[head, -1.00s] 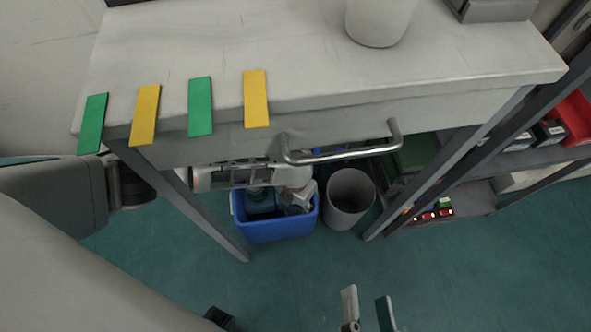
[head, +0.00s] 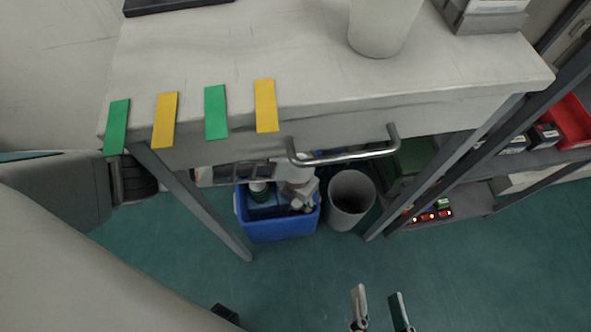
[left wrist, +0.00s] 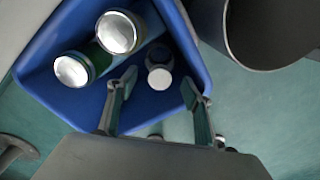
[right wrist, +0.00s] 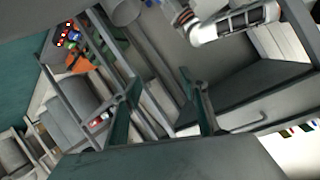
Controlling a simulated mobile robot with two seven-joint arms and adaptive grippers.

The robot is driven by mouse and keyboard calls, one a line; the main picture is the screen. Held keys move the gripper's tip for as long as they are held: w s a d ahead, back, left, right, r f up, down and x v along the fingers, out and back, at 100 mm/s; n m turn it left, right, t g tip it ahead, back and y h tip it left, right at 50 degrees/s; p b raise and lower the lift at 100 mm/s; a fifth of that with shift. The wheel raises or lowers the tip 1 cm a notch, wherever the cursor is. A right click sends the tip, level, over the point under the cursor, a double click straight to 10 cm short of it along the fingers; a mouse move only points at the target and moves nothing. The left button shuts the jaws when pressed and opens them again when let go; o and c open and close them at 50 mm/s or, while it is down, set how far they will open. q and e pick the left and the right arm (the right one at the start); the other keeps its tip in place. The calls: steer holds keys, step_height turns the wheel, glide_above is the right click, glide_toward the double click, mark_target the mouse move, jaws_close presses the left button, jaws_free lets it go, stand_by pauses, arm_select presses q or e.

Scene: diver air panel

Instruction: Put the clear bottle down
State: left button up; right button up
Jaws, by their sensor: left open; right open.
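The blue bin (head: 277,229) stands on the floor under the bench, with bottles in it. In the left wrist view, a bottle with a white cap (left wrist: 160,76) stands inside the bin (left wrist: 50,96), seen from above; it may be the clear bottle, but its body is mostly hidden. My left gripper (left wrist: 160,80) is open above it, a finger to each side, with gaps between fingers and cap. Two more bottles with shiny round tops (left wrist: 72,71) (left wrist: 117,33) stand left of it. My right gripper (head: 379,293) is open and empty, low in the head view.
A grey waste bin (head: 350,202) stands right of the blue bin. Above are the bench top (head: 320,45) and its drawer handle (head: 345,157); a bench leg (head: 205,215) is at the left. A shelf rack (head: 480,200) stands at right. The front floor is clear.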

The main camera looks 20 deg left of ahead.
arm_select(q)
step_height(320, 180, up, 10)
steer(key=p, duration=0.3)
steer(key=shift+f, duration=0.25)
arm_select(e)
steer(key=d+n, duration=0.1)
steer(key=w+d+n, duration=0.1)
steer(key=d, duration=0.1)
steer(key=d+r+n+h, duration=0.1)
steer(key=shift+w+d+n, duration=0.2)
steer(key=shift+d+n, duration=0.2)
